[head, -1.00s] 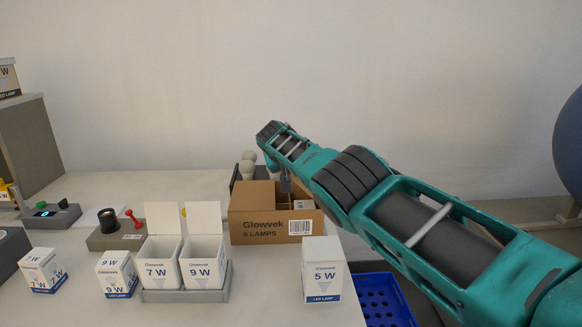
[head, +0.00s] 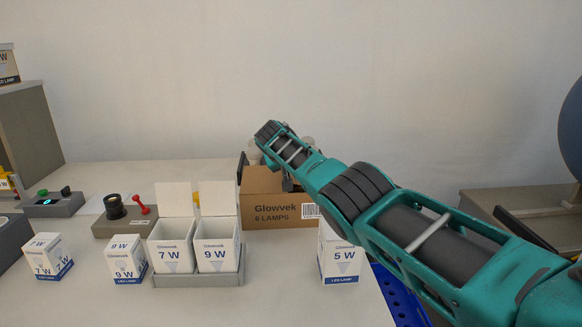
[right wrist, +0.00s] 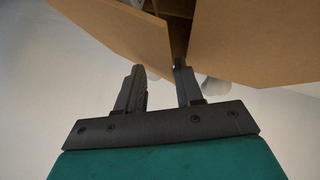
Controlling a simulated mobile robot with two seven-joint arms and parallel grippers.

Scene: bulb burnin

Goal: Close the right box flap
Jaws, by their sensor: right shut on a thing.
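The brown cardboard Glowvek box (head: 262,200) stands on the table in the head view, partly hidden behind my right arm. The right wrist view shows two of its flaps close up, one at left (right wrist: 110,28) and a wider one at right (right wrist: 255,45), with a gap between them. In the head view my forearm hides most of the box's right side. My left gripper is not in view.
A grey tray (head: 200,281) with two open white lamp cartons stands left of the box. A 5 W carton (head: 339,258) stands in front of it at right. A blue crate (head: 398,295) is beyond the table edge. Pale bulbs (head: 254,152) show behind the box.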

